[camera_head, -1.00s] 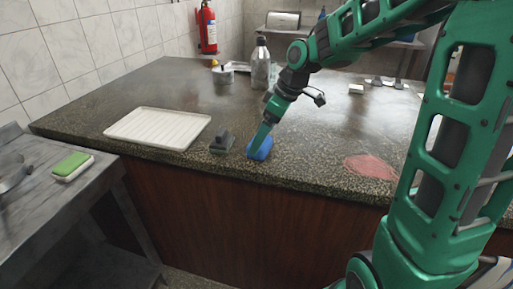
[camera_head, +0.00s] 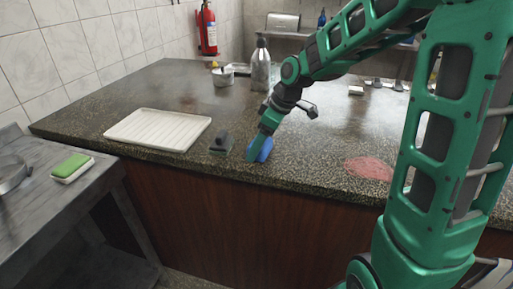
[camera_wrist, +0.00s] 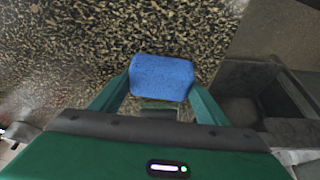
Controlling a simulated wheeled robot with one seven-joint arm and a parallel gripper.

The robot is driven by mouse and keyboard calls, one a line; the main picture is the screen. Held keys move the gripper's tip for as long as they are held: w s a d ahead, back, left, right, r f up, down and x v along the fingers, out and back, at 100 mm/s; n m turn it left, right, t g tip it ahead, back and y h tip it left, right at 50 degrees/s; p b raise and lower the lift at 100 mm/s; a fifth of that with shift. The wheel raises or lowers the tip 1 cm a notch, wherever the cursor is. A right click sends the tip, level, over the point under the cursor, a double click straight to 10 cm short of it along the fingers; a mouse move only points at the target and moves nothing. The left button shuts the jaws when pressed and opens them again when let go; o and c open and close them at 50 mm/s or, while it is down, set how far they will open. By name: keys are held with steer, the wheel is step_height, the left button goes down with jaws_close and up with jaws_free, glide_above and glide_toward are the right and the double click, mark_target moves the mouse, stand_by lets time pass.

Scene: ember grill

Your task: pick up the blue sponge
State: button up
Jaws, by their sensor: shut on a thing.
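The blue sponge (camera_head: 264,149) is at the front edge of the speckled stone counter in the head view. In the wrist view the sponge (camera_wrist: 161,77) sits between the two green fingers of my gripper (camera_wrist: 158,92). My gripper (camera_head: 260,147) is shut on it, with a finger along each side. In the head view a finger hides part of the sponge. I cannot tell whether the sponge still touches the counter.
A dark grey block-like object (camera_head: 221,144) stands just left of the sponge. A white ribbed tray (camera_head: 158,130) lies farther left. A red patch (camera_head: 369,168) is on the right. A metal bottle (camera_head: 261,66) and a pot (camera_head: 223,76) stand behind. A green sponge (camera_head: 71,166) lies on the side table.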

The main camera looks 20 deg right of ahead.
mark_target(252, 142)
steer(key=shift+r, duration=0.1)
steer(key=shift+r, duration=0.55)
steer(key=r, duration=0.3)
steer(key=shift+s+a+r, duration=0.25)
steer(key=shift+s+a, duration=0.05)
steer(key=shift+a, duration=0.1)
steer(key=s+a+r, duration=0.6)
steer(key=a, duration=0.2)
steer(key=shift+s+r, duration=0.15)
steer(key=shift+s, duration=0.25)
steer(key=shift+o, duration=0.5)
steer(key=shift+a, duration=0.1)
